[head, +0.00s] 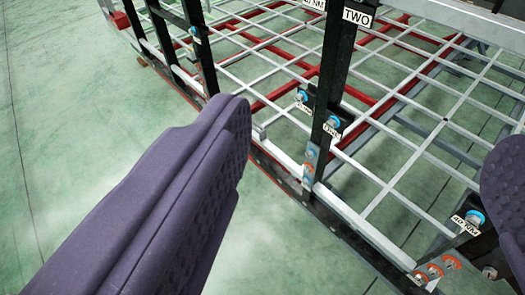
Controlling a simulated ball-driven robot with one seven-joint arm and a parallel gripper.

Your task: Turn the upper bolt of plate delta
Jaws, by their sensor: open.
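My gripper (366,152) is open, with one purple finger large at the left and the other cut off by the right edge. Nothing shows held between them. The trailer chassis, a frame of black posts (333,75) and grey bars, lies beyond the fingers. Blue-ringed bolts sit on small black plates: one bolt (302,96) left of the central post, one (333,123) on it, and one (474,218) at the lower right by the right finger. No label reading delta can be made out, so I cannot tell which bolt is the upper one of plate delta.
A label reading TWO (357,17) is at the top of the central post. Another blue-ringed bolt (194,31) is on a post farther back. Red bars (290,85) cross the chassis. Open green floor (70,120) lies to the left.

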